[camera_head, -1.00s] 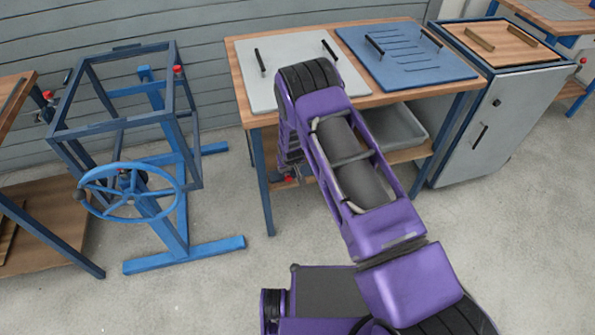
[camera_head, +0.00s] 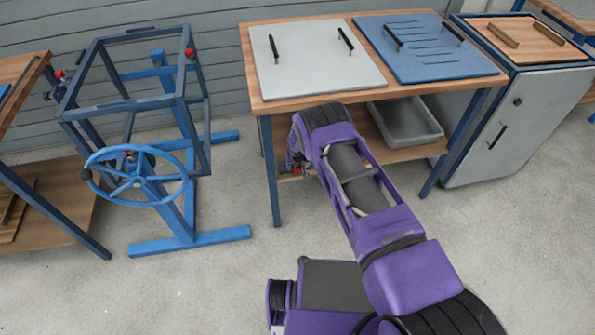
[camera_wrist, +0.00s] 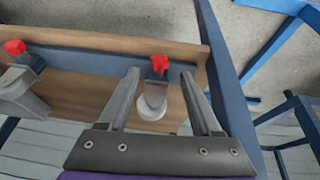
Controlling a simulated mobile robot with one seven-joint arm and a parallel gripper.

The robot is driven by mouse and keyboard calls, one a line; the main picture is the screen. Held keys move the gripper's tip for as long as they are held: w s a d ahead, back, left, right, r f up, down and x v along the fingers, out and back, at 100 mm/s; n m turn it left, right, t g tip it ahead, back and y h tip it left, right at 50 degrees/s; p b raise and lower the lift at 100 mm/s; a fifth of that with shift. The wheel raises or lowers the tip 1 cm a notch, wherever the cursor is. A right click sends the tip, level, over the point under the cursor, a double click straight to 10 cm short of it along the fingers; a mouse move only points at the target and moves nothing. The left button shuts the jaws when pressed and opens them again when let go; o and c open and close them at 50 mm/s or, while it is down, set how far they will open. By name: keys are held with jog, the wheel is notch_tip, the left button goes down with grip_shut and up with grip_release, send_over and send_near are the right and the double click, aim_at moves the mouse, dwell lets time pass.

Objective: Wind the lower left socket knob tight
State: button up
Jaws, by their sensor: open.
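In the wrist view a red knob (camera_wrist: 159,65) sits on a grey socket (camera_wrist: 152,100) at the blue-edged wooden shelf. My gripper (camera_wrist: 160,74) is open, with one finger on each side of this knob and socket. A gap shows on both sides; I see no contact. A second red knob (camera_wrist: 15,47) on a grey fitting (camera_wrist: 18,85) is at the left of the wrist view. I cannot tell from the picture alone which is the lower left one. In the head view my arm hides the gripper and most of this spot.
The wooden workbench (camera_head: 262,101) carries a grey panel and a blue panel with handles. A grey bin (camera_head: 405,122) stands on its lower shelf. A blue frame with a handwheel (camera_head: 135,175) stands to the left. A grey cabinet (camera_head: 515,125) is at the right. The front floor is open.

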aim_at(297, 169)
jog(key=shift+b+x, duration=0.95)
jog(key=shift+x, duration=1.7)
jog(key=shift+c, duration=0.2)
grip_shut()
